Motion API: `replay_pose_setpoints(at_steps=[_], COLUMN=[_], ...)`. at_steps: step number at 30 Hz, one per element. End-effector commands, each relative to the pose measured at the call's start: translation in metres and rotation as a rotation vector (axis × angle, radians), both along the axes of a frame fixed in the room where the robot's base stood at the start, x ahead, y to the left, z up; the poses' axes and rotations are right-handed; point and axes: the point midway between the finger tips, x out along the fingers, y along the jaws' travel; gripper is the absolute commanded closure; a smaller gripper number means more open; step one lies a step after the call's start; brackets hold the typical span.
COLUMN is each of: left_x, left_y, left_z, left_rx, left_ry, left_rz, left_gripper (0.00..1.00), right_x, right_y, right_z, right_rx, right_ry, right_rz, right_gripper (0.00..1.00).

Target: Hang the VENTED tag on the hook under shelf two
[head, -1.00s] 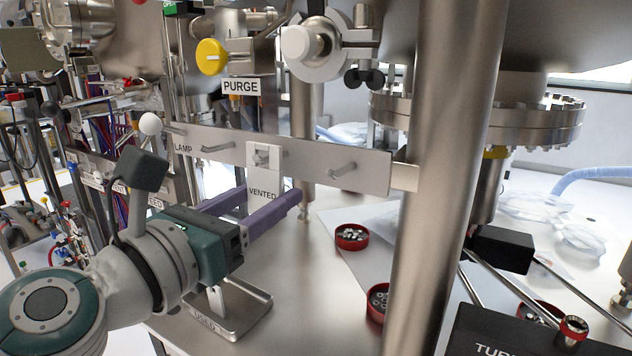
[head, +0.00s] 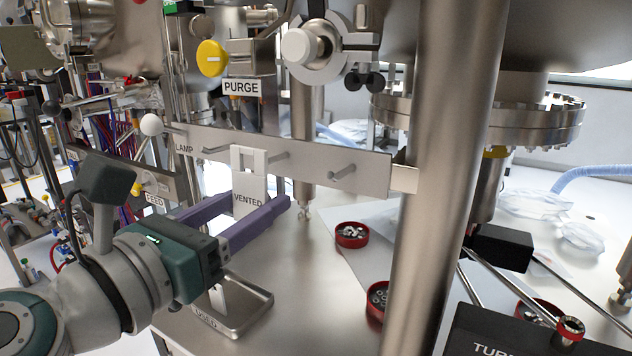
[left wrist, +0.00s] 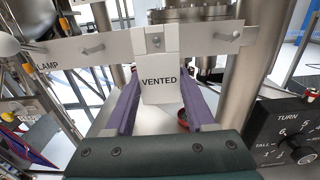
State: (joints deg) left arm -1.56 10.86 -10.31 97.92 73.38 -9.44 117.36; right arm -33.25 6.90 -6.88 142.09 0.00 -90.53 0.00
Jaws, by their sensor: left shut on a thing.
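The VENTED tag (head: 249,188) is a white upright plate with a square opening near its top; it also shows in the left wrist view (left wrist: 160,92). My left gripper (head: 262,204) is shut on the tag, with its purple fingers on either side of it; they also flank it in the left wrist view (left wrist: 158,88). The tag is in front of the metal hook rail (head: 366,166). I cannot identify shelf two's hook. My right gripper is out of view.
The LAMP hook (head: 216,149) and a bare right hook (head: 343,171) flank the middle one. A thick steel post (head: 440,190) stands right. Below are a metal tray (head: 248,312) and red dishes of small parts (head: 351,235). A FEED label (head: 155,199) is at left.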

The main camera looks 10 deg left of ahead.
Motion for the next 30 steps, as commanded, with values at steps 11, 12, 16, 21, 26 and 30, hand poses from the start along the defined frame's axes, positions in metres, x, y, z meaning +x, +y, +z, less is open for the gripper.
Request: replay_pose_setpoints(at_steps=[11, 12, 16, 21, 26, 30], left_x=[-0.003, -0.006, -0.016, -0.03, -0.044, -0.055], left_y=[0.001, 0.002, 0.006, 0.011, 0.016, 0.021], left_z=[0.0, 0.0, -0.001, -0.001, -0.001, -0.002], left_rx=[0.0, 0.001, 0.0, 0.001, 0.001, 0.0], left_ry=[0.0, 0.001, 0.001, 0.001, 0.001, 0.001], left_rz=[0.0, 0.001, 0.001, 0.001, 0.0, 0.002], left_gripper=[0.85, 0.85, 0.85, 0.85, 0.85, 0.85], right_x=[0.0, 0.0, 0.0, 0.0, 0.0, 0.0], right_y=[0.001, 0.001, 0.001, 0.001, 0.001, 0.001], right_z=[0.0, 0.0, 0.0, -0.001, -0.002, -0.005], right_rx=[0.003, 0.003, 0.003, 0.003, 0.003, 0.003], right_ry=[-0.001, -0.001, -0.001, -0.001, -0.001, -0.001], right_rz=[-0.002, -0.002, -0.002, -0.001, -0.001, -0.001], right_gripper=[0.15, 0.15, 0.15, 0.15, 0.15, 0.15])
